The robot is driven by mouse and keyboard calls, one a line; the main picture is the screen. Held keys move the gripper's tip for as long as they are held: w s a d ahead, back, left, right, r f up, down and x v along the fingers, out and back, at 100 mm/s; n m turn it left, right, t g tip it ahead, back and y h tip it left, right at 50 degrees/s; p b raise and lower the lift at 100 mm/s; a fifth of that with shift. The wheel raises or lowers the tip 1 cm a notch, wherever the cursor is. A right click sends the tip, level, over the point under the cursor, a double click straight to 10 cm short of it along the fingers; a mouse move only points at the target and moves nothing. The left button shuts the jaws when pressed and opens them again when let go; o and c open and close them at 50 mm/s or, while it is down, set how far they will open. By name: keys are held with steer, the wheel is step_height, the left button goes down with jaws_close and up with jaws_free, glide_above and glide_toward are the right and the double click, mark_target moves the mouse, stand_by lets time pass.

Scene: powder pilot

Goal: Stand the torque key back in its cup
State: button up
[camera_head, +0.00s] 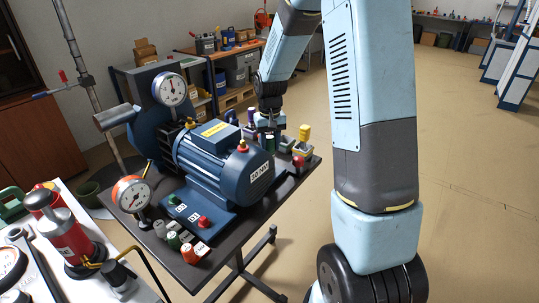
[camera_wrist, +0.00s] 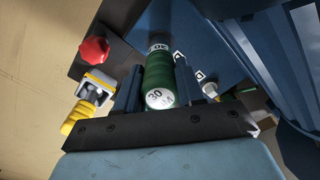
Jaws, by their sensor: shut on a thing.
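A green cylinder marked 30, which looks like the torque key (camera_wrist: 160,80), sits between the fingers of my gripper (camera_wrist: 158,85) in the wrist view. My gripper is shut on it. A second white 30 label shows at its far end, and I cannot tell whether that is on the key or on a cup. In the head view my gripper (camera_head: 269,128) is low behind the right end of the blue motor, with the green key (camera_head: 270,143) below it. The key's lower end and any cup under it are hidden by the motor.
The blue motor (camera_head: 222,165) stands on a dark table (camera_head: 190,272). A yellow-handled item (camera_head: 304,133) and a red knob (camera_head: 298,161) are close to the right of my gripper; both show in the wrist view. Gauges and several small coloured pieces crowd the table's left and front.

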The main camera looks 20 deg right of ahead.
jaws_close()
steer(key=shift+r, duration=2.55)
steer(key=shift+w, duration=0.1)
steer(key=w+d+f, duration=0.1)
steer(key=w+d, duration=0.9)
steer(key=w, duration=0.3)
steer(key=shift+w+d+f, duration=0.15)
steer(key=shift+d+f, duration=0.05)
steer(key=shift+d, duration=0.1)
steer(key=shift+f, duration=2.75)
stand_by(0.6)
